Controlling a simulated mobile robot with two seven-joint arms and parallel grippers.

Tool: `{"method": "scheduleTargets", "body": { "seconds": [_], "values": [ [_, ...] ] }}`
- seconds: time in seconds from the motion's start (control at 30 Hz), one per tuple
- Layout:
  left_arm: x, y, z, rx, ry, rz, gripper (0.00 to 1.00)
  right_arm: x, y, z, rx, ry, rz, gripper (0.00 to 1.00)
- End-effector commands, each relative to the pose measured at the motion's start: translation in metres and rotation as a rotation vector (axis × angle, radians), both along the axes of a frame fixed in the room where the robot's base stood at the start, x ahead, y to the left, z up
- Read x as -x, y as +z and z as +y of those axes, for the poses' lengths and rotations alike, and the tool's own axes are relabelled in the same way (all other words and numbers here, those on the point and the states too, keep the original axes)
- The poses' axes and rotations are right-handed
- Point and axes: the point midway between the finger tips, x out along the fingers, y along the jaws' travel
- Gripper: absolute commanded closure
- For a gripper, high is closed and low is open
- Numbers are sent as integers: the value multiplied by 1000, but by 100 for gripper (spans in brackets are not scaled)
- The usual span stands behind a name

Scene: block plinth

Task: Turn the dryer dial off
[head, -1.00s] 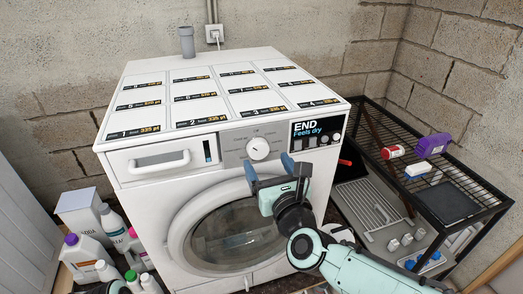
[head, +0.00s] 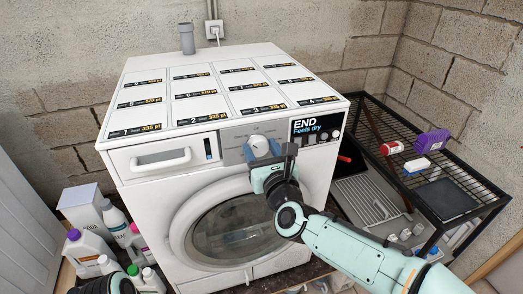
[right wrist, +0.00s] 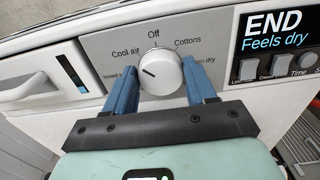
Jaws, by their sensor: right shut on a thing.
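The dryer (head: 150,185) is a white front-loader with a round glass door. Its dial (head: 260,146) is a white knob on the grey panel, also in the right wrist view (right wrist: 162,80). There, "Off" is printed above the dial, "Cool air" at upper left and "Cottons" at upper right. The dial's dark mark points left and slightly up, away from "Off". My right gripper (head: 268,152) has its blue fingers on either side of the dial, shut on it; the fingers also show in the right wrist view (right wrist: 160,84).
The display (head: 315,127) reads "END Feels dry", right of the dial. Several detergent bottles (head: 88,248) stand at lower left. The detergent drawer (head: 160,160) is closed.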

Motion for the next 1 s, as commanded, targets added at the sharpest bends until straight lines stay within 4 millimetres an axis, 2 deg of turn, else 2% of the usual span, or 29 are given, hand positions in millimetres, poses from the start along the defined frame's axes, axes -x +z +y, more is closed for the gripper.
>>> {"method": "scheduleTargets", "body": {
  "seconds": [0.37,0.7,1.0],
  "values": [
    [2,-7,0,0,0,2,100,0,-1,0,111,0,-37,75],
    [5,-18,0,0,0,6,100,1,-1,2,390,0,-127,75],
    [3,-21,0,-1,1,-1,100,1,-2,3,661,0,-215,75]
  ]
}}
